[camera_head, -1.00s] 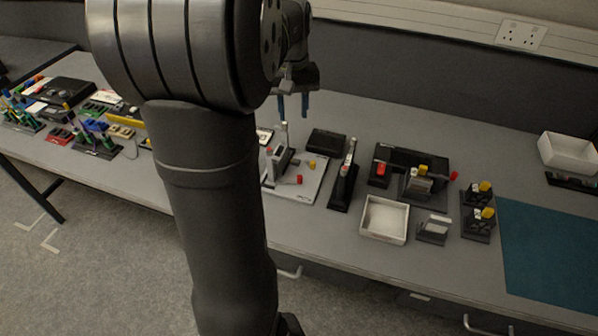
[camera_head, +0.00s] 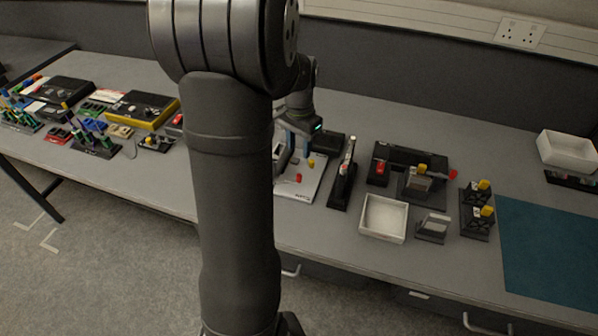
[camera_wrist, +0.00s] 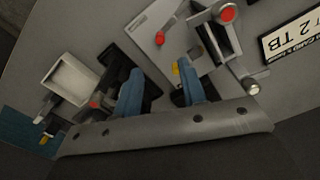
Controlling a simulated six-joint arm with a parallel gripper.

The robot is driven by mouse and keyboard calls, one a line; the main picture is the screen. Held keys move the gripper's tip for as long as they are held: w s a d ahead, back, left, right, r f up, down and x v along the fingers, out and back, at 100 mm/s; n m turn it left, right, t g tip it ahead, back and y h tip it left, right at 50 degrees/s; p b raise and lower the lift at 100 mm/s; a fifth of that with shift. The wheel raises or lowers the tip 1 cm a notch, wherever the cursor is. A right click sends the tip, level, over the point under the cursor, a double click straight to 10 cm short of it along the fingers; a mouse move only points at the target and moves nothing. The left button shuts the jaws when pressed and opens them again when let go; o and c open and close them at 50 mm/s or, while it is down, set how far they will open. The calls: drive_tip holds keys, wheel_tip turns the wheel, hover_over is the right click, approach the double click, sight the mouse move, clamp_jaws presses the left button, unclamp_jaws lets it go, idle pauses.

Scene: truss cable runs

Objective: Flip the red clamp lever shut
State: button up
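A white plate (camera_head: 311,187) on the bench carries a grey clamp mechanism; in the wrist view the plate (camera_wrist: 150,22) and the grey clamp (camera_wrist: 211,42) show beside my fingers. A round red knob (camera_wrist: 227,13) tops the clamp. A smaller red-tipped piece (camera_wrist: 162,37) and a yellow-tipped piece (camera_wrist: 176,69) are on the plate; the red tip also shows in the head view (camera_head: 298,178). I cannot tell which red part is the lever's end, or the lever's angle. My gripper (camera_wrist: 160,92) is open and empty, its blue fingers apart above the plate area (camera_head: 300,146).
A dark upright stand (camera_head: 343,180) is right of the plate, and a black box (camera_head: 329,142) is behind it. Farther right are a white tray (camera_head: 383,218) and a black fixture with a red block (camera_head: 380,167).

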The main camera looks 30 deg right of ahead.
sight(299, 175)
wheel_tip(299, 175, down, 11)
drive_tip(key=shift+r, duration=0.1)
idle(0.3)
